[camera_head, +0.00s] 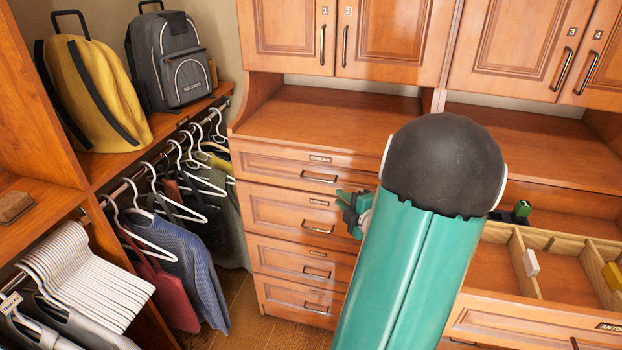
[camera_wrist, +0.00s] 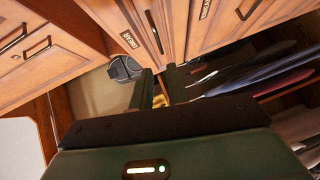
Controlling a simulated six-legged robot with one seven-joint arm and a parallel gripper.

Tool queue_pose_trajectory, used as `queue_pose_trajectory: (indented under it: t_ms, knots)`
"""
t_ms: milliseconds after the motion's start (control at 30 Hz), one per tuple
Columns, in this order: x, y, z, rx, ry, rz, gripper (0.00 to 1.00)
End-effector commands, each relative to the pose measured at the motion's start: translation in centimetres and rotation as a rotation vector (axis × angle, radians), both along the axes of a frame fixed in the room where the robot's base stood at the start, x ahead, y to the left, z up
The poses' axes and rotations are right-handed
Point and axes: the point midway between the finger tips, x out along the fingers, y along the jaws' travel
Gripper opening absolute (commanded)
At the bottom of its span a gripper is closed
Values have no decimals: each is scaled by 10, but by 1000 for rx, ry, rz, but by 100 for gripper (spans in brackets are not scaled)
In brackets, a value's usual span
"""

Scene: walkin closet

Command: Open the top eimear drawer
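The top drawer (camera_head: 270,165) of the left wooden stack is closed, with a small name label, too small to read surely, and a dark bar handle (camera_head: 318,178). In the wrist view a handle (camera_wrist: 153,32) and label (camera_wrist: 130,40) show on a drawer front just beyond the fingertips; I cannot tell surely which drawer it is. My gripper (camera_head: 352,207) is in front of the right side of the stack, lower than the top handle, partly hidden by my arm. In the wrist view its dark fingers (camera_wrist: 159,80) are apart with no object gripped.
Closed drawers (camera_head: 285,210) lie below. An open drawer (camera_head: 498,238) with dividers and small items juts out at right. Hanging clothes (camera_head: 190,270), a yellow bag (camera_head: 95,100) and a grey backpack (camera_head: 172,65) are at left. Some floor (camera_head: 255,325) shows below.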

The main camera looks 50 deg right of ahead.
Motion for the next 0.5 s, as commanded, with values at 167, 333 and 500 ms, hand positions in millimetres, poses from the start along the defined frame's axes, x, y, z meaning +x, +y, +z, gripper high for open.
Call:
queue_pose_trajectory:
  t_ms: [167,333,500]
  knots:
    - [8,-5,-2,-7,-10,8,17]
    - [36,-15,-6,-6,-10,10,17]
    - [68,-27,-11,-6,-10,11,17]
